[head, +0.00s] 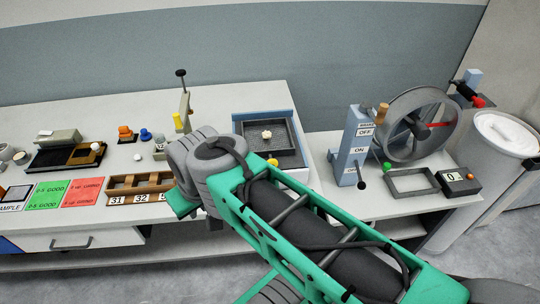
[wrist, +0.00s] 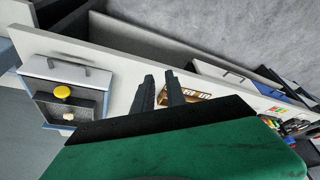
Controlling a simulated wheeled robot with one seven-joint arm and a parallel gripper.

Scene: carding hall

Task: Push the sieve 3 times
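The sieve, a dark square mesh tray (head: 285,134) in a blue-edged frame, sits on the right part of the long white table in the head view. A pale cream lump lies on its mesh. In the wrist view the sieve (wrist: 84,107) is at the left, with a yellow round knob (wrist: 62,91) at its near edge. My gripper (wrist: 160,82) shows two dark fingers with a gap between them, nothing held. It is to the right of the sieve in the wrist view and apart from it. In the head view my arm hides the fingers.
A hand wheel (head: 398,137) and a lever stand (head: 350,150) occupy the lower table at right. A post with a black knob (head: 181,73) rises left of the sieve. Numbered bins (head: 140,184) and green and red cards lie further left.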

